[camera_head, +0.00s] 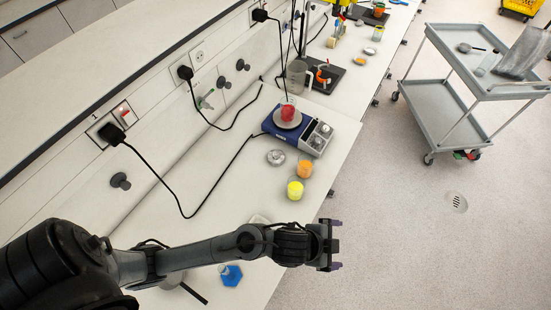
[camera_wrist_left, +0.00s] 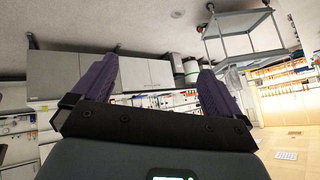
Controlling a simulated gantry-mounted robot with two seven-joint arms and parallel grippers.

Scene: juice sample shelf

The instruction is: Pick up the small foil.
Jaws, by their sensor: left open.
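A small, round, silvery, crumpled-looking piece (camera_head: 275,157) lies on the white bench beside the blue hotplate; it may be the small foil, but it is too small to be sure. My left gripper (camera_head: 337,244) reaches past the bench's front edge, over the floor, right of and nearer than that piece. Its purple fingers are apart with nothing between them, as the left wrist view (camera_wrist_left: 152,88) also shows. The left wrist view shows no foil. My right gripper is in neither view.
A blue hotplate (camera_head: 321,137) carries a red-filled beaker (camera_head: 288,112). Orange (camera_head: 304,169) and yellow (camera_head: 295,190) samples stand in front. A blue-based item (camera_head: 231,275) is near my left arm. Black cables cross the bench. A grey cart (camera_head: 442,100) stands right; the floor between is clear.

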